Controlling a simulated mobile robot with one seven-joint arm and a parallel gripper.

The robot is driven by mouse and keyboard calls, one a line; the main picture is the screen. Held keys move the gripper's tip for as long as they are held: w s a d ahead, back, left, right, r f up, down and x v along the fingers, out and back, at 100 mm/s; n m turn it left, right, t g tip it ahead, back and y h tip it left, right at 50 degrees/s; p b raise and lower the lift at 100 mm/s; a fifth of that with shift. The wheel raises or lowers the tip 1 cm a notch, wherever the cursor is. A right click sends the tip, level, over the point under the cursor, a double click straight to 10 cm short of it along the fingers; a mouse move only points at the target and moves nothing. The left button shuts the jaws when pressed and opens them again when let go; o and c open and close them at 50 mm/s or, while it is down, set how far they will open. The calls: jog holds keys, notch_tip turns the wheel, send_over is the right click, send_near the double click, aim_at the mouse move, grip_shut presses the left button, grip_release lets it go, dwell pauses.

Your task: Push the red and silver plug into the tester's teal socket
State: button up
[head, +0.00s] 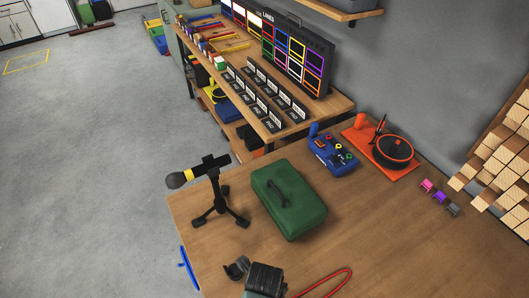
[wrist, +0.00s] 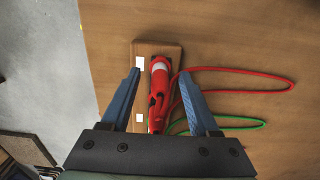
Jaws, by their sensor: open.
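The red and silver plug (wrist: 159,82) lies on a brown block with white patches (wrist: 143,90) in the wrist view. My gripper (wrist: 158,72) is open, with one blue finger on each side of the plug. I cannot tell whether the fingers touch it. In the head view the dark body of my gripper (head: 265,279) is at the bottom edge; the plug is not visible there. The blue tester (head: 332,156) stands at the back of the table, with several small coloured sockets on top. Which one is teal is too small to tell.
A red cable (wrist: 240,70) and a green cable (wrist: 245,118) loop to the right. A green case (head: 289,203) stands between my gripper and the tester. A black tripod (head: 219,195) is left of it, an orange-based reel (head: 391,150) right of the tester. The table's right front is clear.

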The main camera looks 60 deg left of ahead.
jog(key=shift+f, duration=0.55)
grip_shut()
